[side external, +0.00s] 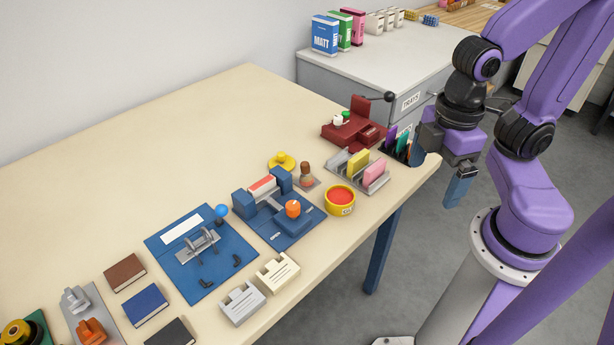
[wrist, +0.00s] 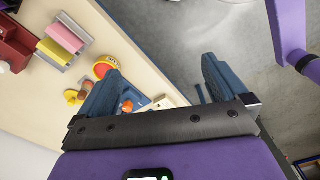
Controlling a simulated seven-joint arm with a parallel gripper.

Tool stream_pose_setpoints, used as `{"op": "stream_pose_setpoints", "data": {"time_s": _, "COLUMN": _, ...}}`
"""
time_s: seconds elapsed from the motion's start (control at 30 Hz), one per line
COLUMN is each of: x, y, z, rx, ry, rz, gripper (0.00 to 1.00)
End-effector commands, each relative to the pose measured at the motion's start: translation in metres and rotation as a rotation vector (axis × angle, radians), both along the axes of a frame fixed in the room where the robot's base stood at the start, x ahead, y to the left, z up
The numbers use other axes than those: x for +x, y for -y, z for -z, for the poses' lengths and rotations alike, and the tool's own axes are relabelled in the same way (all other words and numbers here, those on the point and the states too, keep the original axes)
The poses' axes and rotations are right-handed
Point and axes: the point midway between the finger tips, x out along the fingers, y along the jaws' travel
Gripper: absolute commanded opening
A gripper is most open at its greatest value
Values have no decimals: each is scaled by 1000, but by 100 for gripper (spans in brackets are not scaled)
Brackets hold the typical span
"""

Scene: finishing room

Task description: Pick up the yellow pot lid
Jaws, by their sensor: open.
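The yellow pot lid (side external: 282,161), a disc with a round knob on top, lies on the table behind the blue clamp fixture. It shows in the wrist view as a small yellow shape (wrist: 70,96) left of the left finger. The yellow pot with red contents (side external: 340,200) stands uncovered nearer the table's front edge, and also shows in the wrist view (wrist: 104,66). My gripper (side external: 456,196) is off the table's right end, well apart from the lid. In the wrist view my gripper (wrist: 160,68) is open, with nothing between its fingers.
A small brown bottle (side external: 306,176) stands close beside the lid. The blue clamp fixture (side external: 292,228), a rack with yellow and pink blocks (side external: 371,181) and a dark red device (side external: 352,130) surround that area. The table's back left (side external: 170,150) is clear.

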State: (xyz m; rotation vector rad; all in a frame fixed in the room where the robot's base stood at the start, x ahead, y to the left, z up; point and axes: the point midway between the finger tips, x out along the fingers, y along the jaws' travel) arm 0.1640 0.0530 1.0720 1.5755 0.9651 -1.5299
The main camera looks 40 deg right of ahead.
Motion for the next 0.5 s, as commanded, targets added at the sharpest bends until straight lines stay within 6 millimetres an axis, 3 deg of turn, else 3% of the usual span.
{"op": "stream_pose_setpoints", "data": {"time_s": 0.23, "x": 15, "y": -10, "z": -3, "rx": -1, "ry": -3, "rz": 115, "gripper": 100}}
{"op": "stream_pose_setpoints", "data": {"time_s": 0.5, "x": 85, "y": -44, "z": -13, "rx": -2, "ry": -14, "rz": 626, "gripper": 100}}
